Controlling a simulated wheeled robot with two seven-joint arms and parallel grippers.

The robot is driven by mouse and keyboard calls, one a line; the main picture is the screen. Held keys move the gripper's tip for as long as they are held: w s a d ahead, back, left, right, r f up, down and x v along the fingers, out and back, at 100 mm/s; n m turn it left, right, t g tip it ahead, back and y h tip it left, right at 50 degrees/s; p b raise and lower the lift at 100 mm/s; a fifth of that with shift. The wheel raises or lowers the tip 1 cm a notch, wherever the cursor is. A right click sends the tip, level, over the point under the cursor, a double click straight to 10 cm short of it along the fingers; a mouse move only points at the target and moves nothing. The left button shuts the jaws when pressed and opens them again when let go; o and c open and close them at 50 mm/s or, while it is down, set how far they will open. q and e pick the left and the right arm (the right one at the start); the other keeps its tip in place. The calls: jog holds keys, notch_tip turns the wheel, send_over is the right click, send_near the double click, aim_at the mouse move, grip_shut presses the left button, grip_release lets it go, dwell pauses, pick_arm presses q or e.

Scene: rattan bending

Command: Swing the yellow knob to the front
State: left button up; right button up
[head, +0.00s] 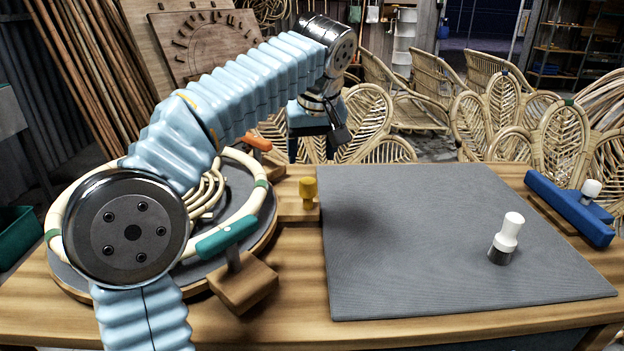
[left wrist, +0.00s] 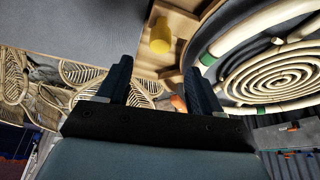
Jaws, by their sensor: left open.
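The yellow knob (head: 309,188) stands upright on a wooden block (head: 293,216) at the right edge of the round rattan form, beside the grey mat. My left gripper (head: 311,150) hangs above and behind the knob with its fingers down. It is open and empty, and apart from the knob. In the left wrist view, the knob (left wrist: 160,36) shows beyond the two fingertips of the left gripper (left wrist: 160,85), between them across the picture. My right gripper is in neither view.
A teal-handled clamp (head: 226,238) and an orange-handled one (head: 258,143) sit at the rim of the round form. A white-topped tool (head: 508,232) stands on the grey mat (head: 420,230). A blue bar (head: 570,208) lies at the right. The mat's middle is clear.

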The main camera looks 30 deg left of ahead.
aim_at(308, 181)
pick_arm(q)
jog(key=x, duration=1)
jog(key=shift+w+a+f+b, duration=0.15)
jog(key=shift+f+b, duration=0.15)
jog(key=shift+b, duration=0.1)
jog(key=shift+c, duration=0.4)
grip_shut()
